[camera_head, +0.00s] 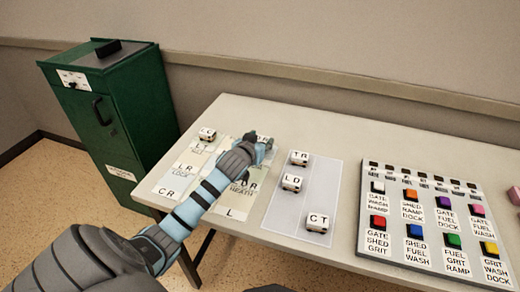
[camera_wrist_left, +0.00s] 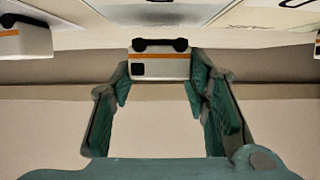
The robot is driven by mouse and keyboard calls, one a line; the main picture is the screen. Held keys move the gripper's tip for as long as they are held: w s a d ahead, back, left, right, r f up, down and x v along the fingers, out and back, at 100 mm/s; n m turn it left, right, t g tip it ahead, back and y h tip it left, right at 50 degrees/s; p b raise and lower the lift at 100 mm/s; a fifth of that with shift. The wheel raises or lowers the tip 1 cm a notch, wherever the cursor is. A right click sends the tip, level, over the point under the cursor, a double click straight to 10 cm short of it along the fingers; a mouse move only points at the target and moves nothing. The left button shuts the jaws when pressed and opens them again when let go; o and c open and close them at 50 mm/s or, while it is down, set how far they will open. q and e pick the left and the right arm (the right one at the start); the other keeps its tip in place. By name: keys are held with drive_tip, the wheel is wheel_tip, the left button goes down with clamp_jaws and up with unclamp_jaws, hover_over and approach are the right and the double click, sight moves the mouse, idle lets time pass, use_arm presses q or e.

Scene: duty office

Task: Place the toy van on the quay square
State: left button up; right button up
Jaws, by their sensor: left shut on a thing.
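A small white toy van with an orange stripe and black wheels (camera_wrist_left: 160,64) is between the fingers of my left gripper (camera_wrist_left: 160,85), which is shut on it. In the head view my left gripper (camera_head: 254,147) is over the far right part of a pale board (camera_head: 158,182) with printed, lettered squares; the gripper and arm hide part of it. I cannot make out a square named quay. Similar white vans marked TR (camera_head: 299,158), LD (camera_head: 291,183) and CT (camera_head: 318,221) stand on a grey mat (camera_head: 268,213). My right gripper is not in view.
Another white van (camera_head: 207,134) stands at the board's far left corner. A panel with coloured blocks and labels (camera_head: 372,240) lies at the right of the white table (camera_head: 340,135). A green cabinet (camera_head: 135,130) stands left of the table.

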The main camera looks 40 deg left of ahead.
use_arm(q)
wheel_tip(320, 180, down, 2)
drive_tip(key=o, duration=1.2)
drive_tip(key=shift+r, duration=0.1)
drive_tip(key=shift+s+d+r, duration=0.1)
drive_tip(key=shift+s, duration=0.15)
drive_tip(key=p+v, duration=0.3)
drive_tip(key=v, duration=0.8)
drive_tip(key=shift+s+d+r+p, duration=0.1)
drive_tip(key=shift+s+r+p, duration=0.1)
drive_tip(key=shift+p, duration=0.1)
drive_tip(key=shift+f, duration=0.15)
